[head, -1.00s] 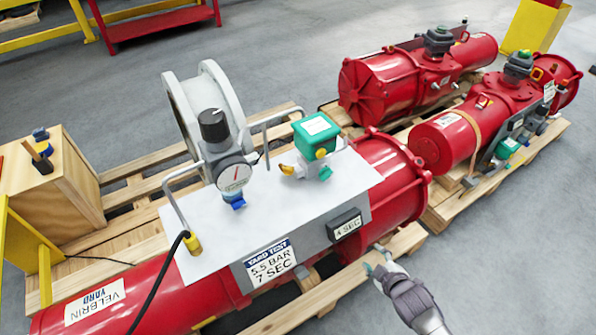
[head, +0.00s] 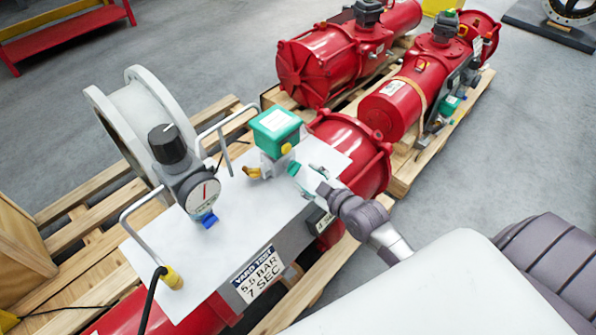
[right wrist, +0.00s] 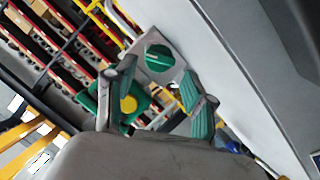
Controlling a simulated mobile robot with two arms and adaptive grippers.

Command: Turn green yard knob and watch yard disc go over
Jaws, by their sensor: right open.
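A green box (head: 275,123) with a white top stands on a grey body on the white panel (head: 235,215). It has a small yellow round part (head: 286,148) on its side and a yellow-orange piece (head: 252,173) low at its left. My right gripper (head: 304,170) is open, just right of the green box, and seems apart from it. In the right wrist view the open fingers (right wrist: 160,80) show green pads, with the yellow round part (right wrist: 128,103) on green near the left finger. I cannot tell which part is the yard disc. My left gripper is not in view.
A gauge with a black knob (head: 167,144) and a bent metal handle (head: 140,210) stand left on the panel. A large grey flange (head: 110,110) leans behind. Red actuators (head: 315,65) lie on pallets at the back. My right arm covers the lower right.

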